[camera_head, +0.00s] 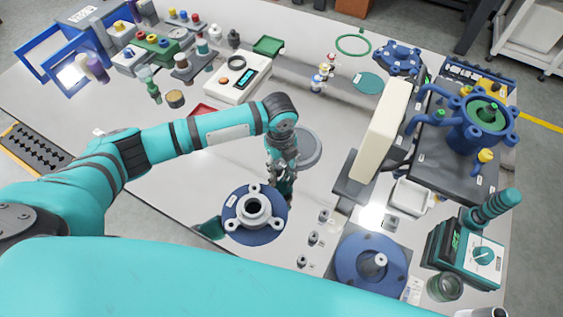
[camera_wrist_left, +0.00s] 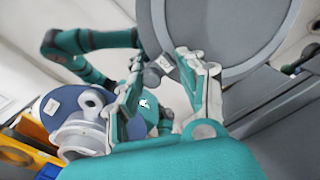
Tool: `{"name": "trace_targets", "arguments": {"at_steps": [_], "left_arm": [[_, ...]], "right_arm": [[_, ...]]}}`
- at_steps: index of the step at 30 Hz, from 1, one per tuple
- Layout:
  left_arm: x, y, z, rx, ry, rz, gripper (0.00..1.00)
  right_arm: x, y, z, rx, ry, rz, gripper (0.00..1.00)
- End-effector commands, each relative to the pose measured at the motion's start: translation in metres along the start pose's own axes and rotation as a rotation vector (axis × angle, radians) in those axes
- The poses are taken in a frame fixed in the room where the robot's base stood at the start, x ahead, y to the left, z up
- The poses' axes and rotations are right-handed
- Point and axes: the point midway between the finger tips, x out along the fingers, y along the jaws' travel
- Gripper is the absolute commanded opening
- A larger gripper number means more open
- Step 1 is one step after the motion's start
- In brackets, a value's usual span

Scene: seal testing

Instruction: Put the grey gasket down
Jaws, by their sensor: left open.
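A dark grey ring, which looks like the grey gasket (camera_head: 237,62), lies on the white bench instrument (camera_head: 223,88) at the upper middle of the head view. My left gripper (camera_head: 283,186) is well away from it, pointing down over the white table beside the blue flange with a grey hub (camera_head: 254,212). In the left wrist view my left gripper (camera_wrist_left: 168,72) has its fingers apart, with no ring seen between them. A grey round disc (camera_head: 310,150) lies just behind the gripper; a large grey disc (camera_wrist_left: 230,35) fills the top of the wrist view. My right gripper does not show.
A second blue disc (camera_head: 371,262) with a post stands at the front right. A cream upright panel (camera_head: 381,128) rises right of the gripper. A green ring (camera_head: 354,44) lies at the back. Several small metal parts lie between the blue discs. The table (camera_head: 160,205) left of the flange is mostly clear.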

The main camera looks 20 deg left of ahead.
Motion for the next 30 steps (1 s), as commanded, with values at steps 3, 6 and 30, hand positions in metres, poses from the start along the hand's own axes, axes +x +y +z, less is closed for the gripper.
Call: {"name": "trace_targets", "arguments": {"at_steps": [3, 6, 30], "left_arm": [[-0.004, 0.0, 0.0, 0.0, 0.0, 0.0, 0.41], [-0.016, -0.001, 0.0, 0.001, 0.001, -0.001, 0.41], [-0.123, 0.0, 0.0, -0.001, 0.0, 0.001, 0.41]], "right_arm": [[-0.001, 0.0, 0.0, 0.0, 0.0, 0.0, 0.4], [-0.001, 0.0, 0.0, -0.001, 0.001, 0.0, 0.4], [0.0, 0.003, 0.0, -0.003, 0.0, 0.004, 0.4]]}}
